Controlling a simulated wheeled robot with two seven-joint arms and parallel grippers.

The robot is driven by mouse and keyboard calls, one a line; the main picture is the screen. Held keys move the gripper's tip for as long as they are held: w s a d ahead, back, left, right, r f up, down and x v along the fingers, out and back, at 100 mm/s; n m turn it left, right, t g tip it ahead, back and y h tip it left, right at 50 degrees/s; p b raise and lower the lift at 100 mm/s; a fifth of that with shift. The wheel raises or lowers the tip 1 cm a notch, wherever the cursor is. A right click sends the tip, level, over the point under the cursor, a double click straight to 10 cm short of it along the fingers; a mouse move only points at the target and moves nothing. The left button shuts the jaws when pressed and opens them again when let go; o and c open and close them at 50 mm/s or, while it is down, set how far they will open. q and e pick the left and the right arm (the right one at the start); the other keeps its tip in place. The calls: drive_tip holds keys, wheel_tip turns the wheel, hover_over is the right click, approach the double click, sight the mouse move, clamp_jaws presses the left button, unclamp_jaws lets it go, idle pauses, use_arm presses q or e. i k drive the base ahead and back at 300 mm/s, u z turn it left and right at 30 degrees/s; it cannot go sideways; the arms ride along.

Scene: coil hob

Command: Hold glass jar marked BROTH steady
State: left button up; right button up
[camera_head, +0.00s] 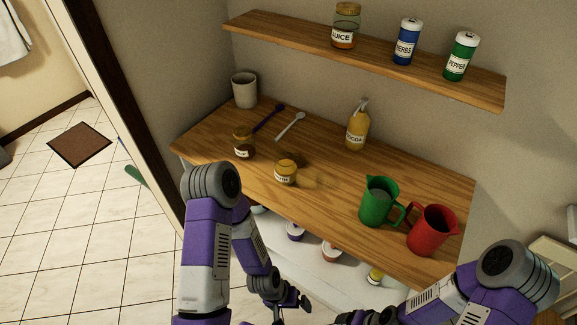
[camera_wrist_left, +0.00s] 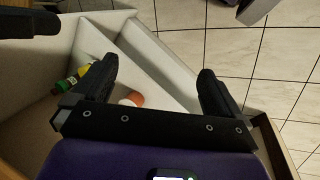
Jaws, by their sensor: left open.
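Two small glass jars stand on the wooden counter in the head view: a brown-filled jar (camera_head: 243,146) and a yellowish jar (camera_head: 286,172). Their labels are too small to read, so I cannot tell which, if either, is marked BROTH. My left gripper (camera_head: 292,302) is low, in front of and below the counter, apart from both jars. The left wrist view shows its two fingers (camera_wrist_left: 157,82) spread with nothing held between them. My right arm comes in at the lower right; its gripper's jaws cannot be made out.
A yellow COCOA bottle (camera_head: 357,128), green pitcher (camera_head: 378,202), red pitcher (camera_head: 430,230), spoons and a grey cup (camera_head: 244,89) stand or lie on the counter. The upper shelf (camera_head: 285,32) holds several containers. Below is a pale bin area with an orange-topped container (camera_wrist_left: 132,99).

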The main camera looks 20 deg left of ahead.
sight(286, 163)
drive_tip(key=z, duration=2.9)
drive_tip(key=k, duration=1.65)
drive_tip(key=u, duration=1.95)
drive_tip(key=i, duration=0.5)
drive_tip(key=z, duration=0.05)
